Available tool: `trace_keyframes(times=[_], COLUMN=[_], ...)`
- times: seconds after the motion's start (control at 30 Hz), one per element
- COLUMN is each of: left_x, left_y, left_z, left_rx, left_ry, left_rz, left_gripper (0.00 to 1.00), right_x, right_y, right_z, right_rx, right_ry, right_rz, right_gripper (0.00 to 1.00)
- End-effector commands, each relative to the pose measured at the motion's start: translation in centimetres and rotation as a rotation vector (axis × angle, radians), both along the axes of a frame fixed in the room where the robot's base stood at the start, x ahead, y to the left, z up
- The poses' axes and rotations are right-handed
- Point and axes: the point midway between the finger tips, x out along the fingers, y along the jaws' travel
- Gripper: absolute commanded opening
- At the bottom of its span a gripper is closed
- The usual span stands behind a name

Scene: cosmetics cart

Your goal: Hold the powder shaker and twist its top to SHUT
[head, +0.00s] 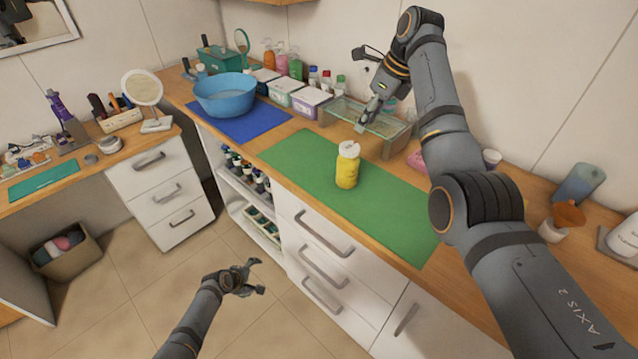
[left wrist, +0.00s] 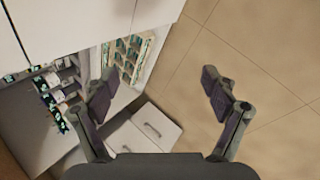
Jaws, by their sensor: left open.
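The powder shaker (head: 347,171) is a yellow bottle with a white top (head: 349,148). It stands upright on the green mat (head: 300,155) on the counter, with no gripper touching it. The markings on its top are too small to read. My left gripper (head: 259,277) is open and empty, low in front of the cart's drawers and well below the shaker. In the left wrist view its two fingers (left wrist: 160,88) are spread with nothing between them. My right gripper (head: 358,90) is above the back of the counter, behind the shaker, with its fingers spread and empty.
A blue bowl (head: 225,94) sits on a blue mat (head: 262,122) to the left. Small boxes and bottles line the wall. The green mat around the shaker is clear.

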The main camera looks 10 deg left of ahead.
Motion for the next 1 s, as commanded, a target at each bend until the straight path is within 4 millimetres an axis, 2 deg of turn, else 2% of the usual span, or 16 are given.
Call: trace_keyframes(times=[0.03,0.1,0.17,0.3,0.43,0.57,0.63,0.7,0.8,0.9,1.0], left_x=[2.7,6.0,8.5,13.3,16.6,18.3,16.8,15.6,14.1,13.1,12.7], left_y=[-0.2,-0.8,-1.4,-2.9,-4.5,-6.3,-10.8,-14.4,-18.1,-20.2,-21.1], left_z=[2.6,6.3,9.6,17.9,26.3,34.8,33.7,33.8,34.3,34.8,35.1], left_rx=[-0.07,-0.189,-0.296,-0.551,-0.79,-1.019,-1.145,-1.257,-1.394,-1.486,-1.531], left_ry=[-0.032,-0.067,-0.09,-0.126,-0.128,-0.097,-0.04,-0.013,0.011,0.026,0.03], left_rz=[0.057,0.139,0.201,0.311,0.369,0.388,0.36,0.329,0.301,0.289,0.285], left_gripper=[0.86,0.86,0.86,0.86,0.86,0.86,0.86,0.86,0.86,0.86,0.86], right_x=[0.0,0.0,0.0,0.0,0.0,0.0,0.0,0.0,0.0,0.0,0.0], right_y=[0.0,0.0,0.0,0.0,0.0,0.0,0.0,0.0,0.0,0.0,0.0], right_z=[0.0,0.0,0.0,0.0,0.0,0.0,-0.1,-0.1,0.0,0.0,0.0], right_rx=[0.0,0.0,0.0,0.0,0.0,0.0,0.0,0.0,0.0,0.0,0.0], right_ry=[0.0,0.0,0.0,0.0,0.0,0.0,0.0,0.0,0.0,0.0,0.0], right_rz=[0.0,0.0,0.0,0.0,0.0,0.0,0.0,0.0,0.0,0.0,0.0], right_gripper=[0.38,0.38,0.38,0.38,0.38,0.38,0.38,0.38,0.38,0.38,0.38])
